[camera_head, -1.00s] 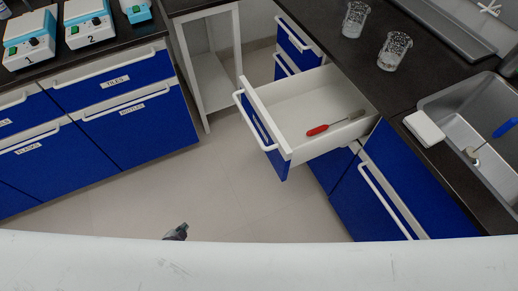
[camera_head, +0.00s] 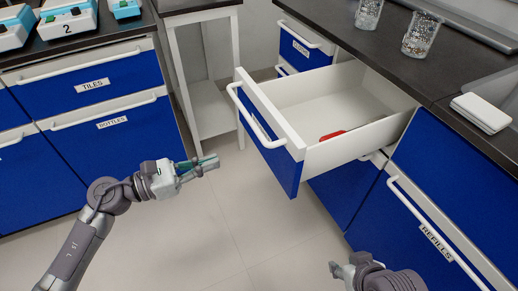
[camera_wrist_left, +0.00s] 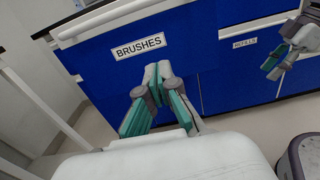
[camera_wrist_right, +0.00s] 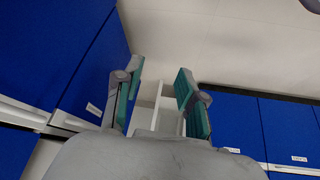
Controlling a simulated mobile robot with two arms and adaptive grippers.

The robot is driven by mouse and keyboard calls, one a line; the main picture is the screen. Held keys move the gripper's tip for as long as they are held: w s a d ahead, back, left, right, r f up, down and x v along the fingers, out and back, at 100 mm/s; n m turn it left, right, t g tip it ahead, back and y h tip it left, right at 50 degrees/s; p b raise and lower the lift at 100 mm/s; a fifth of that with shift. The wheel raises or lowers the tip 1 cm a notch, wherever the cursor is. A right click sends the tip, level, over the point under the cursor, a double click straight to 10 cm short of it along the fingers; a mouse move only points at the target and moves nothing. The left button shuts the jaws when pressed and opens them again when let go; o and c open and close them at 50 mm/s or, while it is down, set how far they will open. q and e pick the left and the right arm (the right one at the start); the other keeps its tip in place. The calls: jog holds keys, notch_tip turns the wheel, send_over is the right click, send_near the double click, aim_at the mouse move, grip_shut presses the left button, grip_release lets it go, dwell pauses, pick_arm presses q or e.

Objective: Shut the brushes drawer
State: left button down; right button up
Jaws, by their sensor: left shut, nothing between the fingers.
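The brushes drawer (camera_head: 286,172) is pulled far out from the right-hand counter. It has a blue front, a white box and a white bar handle (camera_head: 250,120). Its BRUSHES label (camera_wrist_left: 140,46) is readable in the left wrist view. A red-handled tool (camera_head: 332,135) lies inside, partly hidden by the side wall. My left gripper (camera_head: 212,162) is shut and empty, in front of the drawer front and apart from it in the head view. My right gripper (camera_head: 338,268) is low at the bottom of the head view; the right wrist view shows its fingers (camera_wrist_right: 160,68) apart and empty.
A REFILLS cupboard (camera_head: 410,225) with a bar handle is right of the drawer. The left cabinet has TILES (camera_head: 95,90) and BOTTLES (camera_head: 110,145) fronts. Glass beakers (camera_head: 421,35) stand on the right counter. A white shelf stand (camera_head: 210,110) is behind. The floor between is clear.

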pick_arm(q)
jog(key=x, duration=1.2)
pick_arm(e)
jog(key=shift+s+d+f+g, duration=0.2)
jog(key=shift+s+g, duration=0.1)
jog(key=shift+s, duration=0.2)
jog(key=shift+s+d+f+g, duration=0.15)
jog(key=shift+s+g, duration=0.15)
jog(key=shift+s, duration=0.15)
pick_arm(q)
jog(key=shift+w+d, duration=0.2)
jog(key=shift+d, duration=0.05)
